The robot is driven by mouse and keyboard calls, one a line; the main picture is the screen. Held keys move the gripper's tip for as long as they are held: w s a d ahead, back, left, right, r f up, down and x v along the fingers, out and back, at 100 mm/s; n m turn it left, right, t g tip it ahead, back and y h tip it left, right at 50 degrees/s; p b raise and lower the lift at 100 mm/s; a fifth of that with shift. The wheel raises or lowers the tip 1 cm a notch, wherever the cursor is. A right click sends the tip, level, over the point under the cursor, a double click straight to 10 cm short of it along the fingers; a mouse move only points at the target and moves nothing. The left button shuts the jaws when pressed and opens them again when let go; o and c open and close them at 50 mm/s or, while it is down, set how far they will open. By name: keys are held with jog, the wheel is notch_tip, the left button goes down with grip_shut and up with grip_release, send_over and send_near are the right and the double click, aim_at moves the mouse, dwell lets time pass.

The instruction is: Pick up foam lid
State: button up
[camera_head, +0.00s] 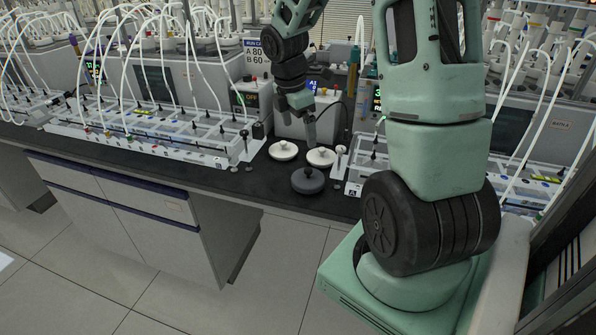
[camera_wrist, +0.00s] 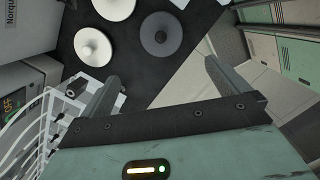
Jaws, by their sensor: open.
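Three round lids with knobs lie on the black bench top. One is dark grey (camera_head: 308,182) near the bench's front edge; it also shows in the wrist view (camera_wrist: 161,42). Two are off-white: a left one (camera_head: 282,153) and a right one (camera_head: 322,160). Both pale lids show in the wrist view, one left of the dark lid (camera_wrist: 92,54) and one at the top edge (camera_wrist: 114,8). I cannot tell by look which is the foam one. My gripper (camera_wrist: 160,73) is open and empty, above the bench near the lids; in the head view it hangs over the right pale lid.
A tray rack of bottles and tubes (camera_head: 150,140) stands left of the lids, another (camera_head: 360,175) right. A grey control box (camera_head: 300,125) stands behind. Thin white tubes arch over both sides. Bare bench shows around the lids; open floor (camera_head: 285,265) lies in front.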

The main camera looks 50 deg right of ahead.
aim_at(308, 169)
jog(key=f, duration=0.3)
jog(key=d+f, duration=0.1)
jog(key=f, duration=0.7)
jog(key=shift+s+d+f, duration=0.2)
jog(key=shift+s+d, duration=0.15)
jog(key=shift+d, duration=0.05)
jog(key=shift+s+d+f, duration=0.15)
jog(key=shift+d+f, duration=0.05)
jog(key=shift+f, duration=0.75)
jog(key=shift+s+d+f, duration=0.15)
jog(key=shift+d+f, duration=0.1)
jog(key=shift+f, duration=0.65)
jog(key=shift+s+d+f, duration=0.15)
jog(key=shift+d+f, duration=0.05)
jog(key=shift+f, duration=0.75)
jog(key=c, duration=0.7)
